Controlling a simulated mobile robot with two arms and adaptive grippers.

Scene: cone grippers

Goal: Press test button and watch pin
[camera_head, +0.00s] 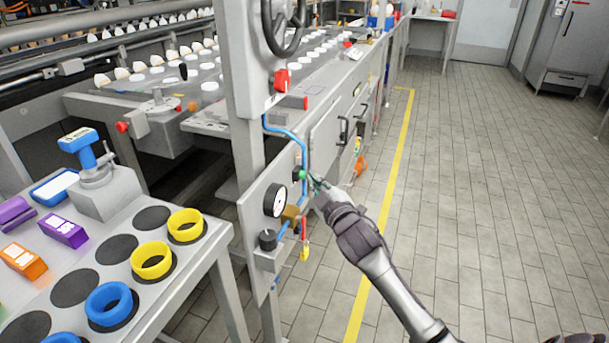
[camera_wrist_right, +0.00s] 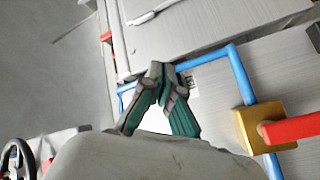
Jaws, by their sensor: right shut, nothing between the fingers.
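A green button (camera_head: 300,175) sits on the grey machine panel beside a blue pipe, in the head view. It is likely the test button. My right gripper (camera_head: 316,183) is shut and empty, its tips just right of the button; I cannot tell whether they touch it. In the wrist view the green-padded fingers (camera_wrist_right: 160,75) meet at their tips in front of the panel, and the button is hidden there. A round white gauge (camera_head: 275,200) is left of the button. I cannot make out a pin. My left gripper is not in view.
A brass block (camera_head: 291,214) with a red lever, also in the wrist view (camera_wrist_right: 256,128), is below the button. A black knob (camera_head: 268,240) sticks out lower left. A table with yellow rings (camera_head: 152,260) stands left. The tiled floor (camera_head: 490,200) at right is clear.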

